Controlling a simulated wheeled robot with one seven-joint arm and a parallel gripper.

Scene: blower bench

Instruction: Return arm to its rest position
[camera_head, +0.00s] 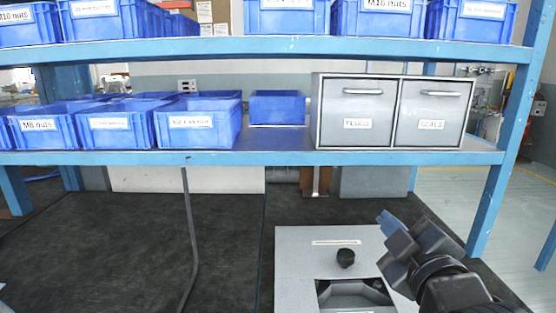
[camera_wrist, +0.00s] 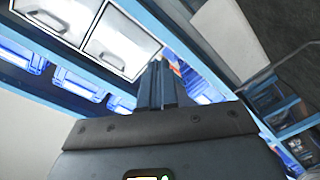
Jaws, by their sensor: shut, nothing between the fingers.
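My gripper (camera_head: 385,219) is at the lower right in the head view, raised above the right side of a grey metal box. It points up and to the left, toward the shelf. In the wrist view my gripper (camera_wrist: 162,66) shows its two fingers side by side with no clear gap, shut and empty. The grey box (camera_head: 300,258) has a black knob (camera_head: 346,258) on top and an opening in front of the knob. My arm hides part of the box's right side.
A blue shelf (camera_head: 270,157) crosses above the dark bench top (camera_head: 90,240). It carries several blue bins (camera_head: 198,128) and a grey two-drawer cabinet (camera_head: 363,92), which also shows in the wrist view (camera_wrist: 122,38). A cable (camera_head: 188,225) hangs at left. The left bench is mostly clear.

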